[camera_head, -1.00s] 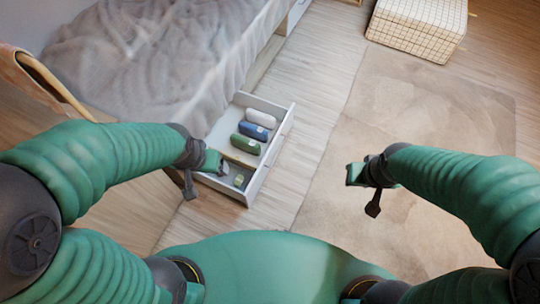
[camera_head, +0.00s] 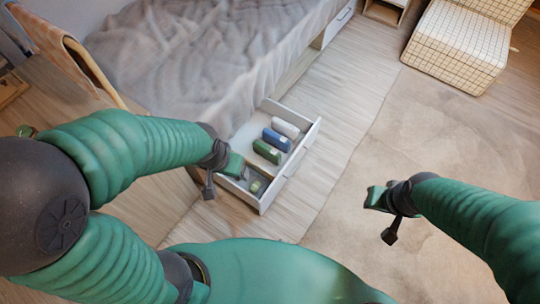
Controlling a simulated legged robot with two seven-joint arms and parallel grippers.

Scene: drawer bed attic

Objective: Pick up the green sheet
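A rolled green sheet (camera_head: 266,152) lies in the open white drawer (camera_head: 293,164) under the bed. A rolled blue one (camera_head: 276,139) and a rolled white one (camera_head: 286,128) lie behind it. A smaller green item (camera_head: 256,187) sits in the drawer's dark near compartment, partly hidden. My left gripper (camera_head: 221,178) is at the drawer's near left corner, left of and nearer than the green sheet, and holds nothing I can see. My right gripper (camera_head: 383,215) is over the rug, well right of the drawer, with its fingers apart and empty.
The bed with a grey cover (camera_head: 215,55) stands behind and left of the drawer. A wooden chair (camera_head: 75,55) is at the upper left. A beige rug (camera_head: 420,150) covers the right floor, with a checkered seat (camera_head: 458,45) beyond. The floor right of the drawer is clear.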

